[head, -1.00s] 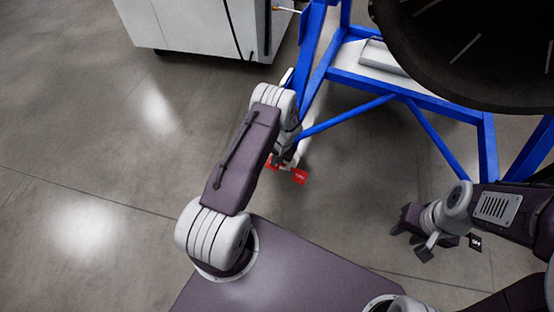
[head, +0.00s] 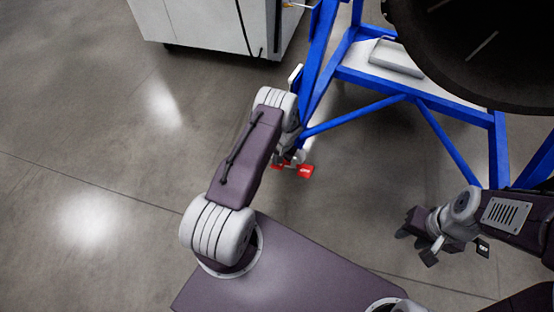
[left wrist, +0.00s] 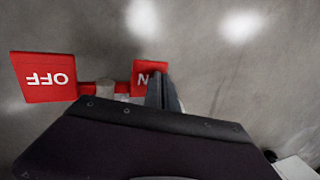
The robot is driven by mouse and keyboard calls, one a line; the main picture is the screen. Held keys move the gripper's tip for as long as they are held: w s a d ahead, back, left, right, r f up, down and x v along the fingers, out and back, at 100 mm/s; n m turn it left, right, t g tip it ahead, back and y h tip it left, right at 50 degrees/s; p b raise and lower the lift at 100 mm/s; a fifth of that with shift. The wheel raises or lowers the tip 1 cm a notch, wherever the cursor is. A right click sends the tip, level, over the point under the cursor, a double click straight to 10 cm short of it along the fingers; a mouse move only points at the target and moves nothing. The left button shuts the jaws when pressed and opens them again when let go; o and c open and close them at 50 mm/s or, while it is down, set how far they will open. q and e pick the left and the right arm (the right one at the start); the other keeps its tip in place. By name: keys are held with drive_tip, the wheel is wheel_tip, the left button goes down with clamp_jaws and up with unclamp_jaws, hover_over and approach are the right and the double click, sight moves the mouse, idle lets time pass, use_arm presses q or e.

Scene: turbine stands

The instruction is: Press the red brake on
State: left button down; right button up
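The red brake is a low pedal with two flat red tabs at the foot of the blue stand. In the left wrist view the OFF tab (left wrist: 43,77) is at the left in full view. The ON tab (left wrist: 148,72) is right of it, partly hidden by my left gripper's fingers (left wrist: 162,92). These fingers look shut together and empty, over the ON tab's right edge; I cannot tell if they touch. In the head view a red tab (head: 305,171) shows beside my left gripper (head: 286,160). My right gripper (head: 421,240) looks open and empty, away from the brake.
The blue stand (head: 375,76) with a large dark round turbine part (head: 480,50) fills the upper right. A white cabinet (head: 205,22) stands at the upper left. The grey floor left of my left arm is clear.

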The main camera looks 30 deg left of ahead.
use_arm(q)
drive_tip(key=a+r+p, duration=0.3)
drive_tip(key=r+p, duration=0.5)
drive_tip(key=r, duration=0.5)
drive_tip(key=shift+r, duration=0.35)
drive_tip(key=shift+s+a, duration=0.1)
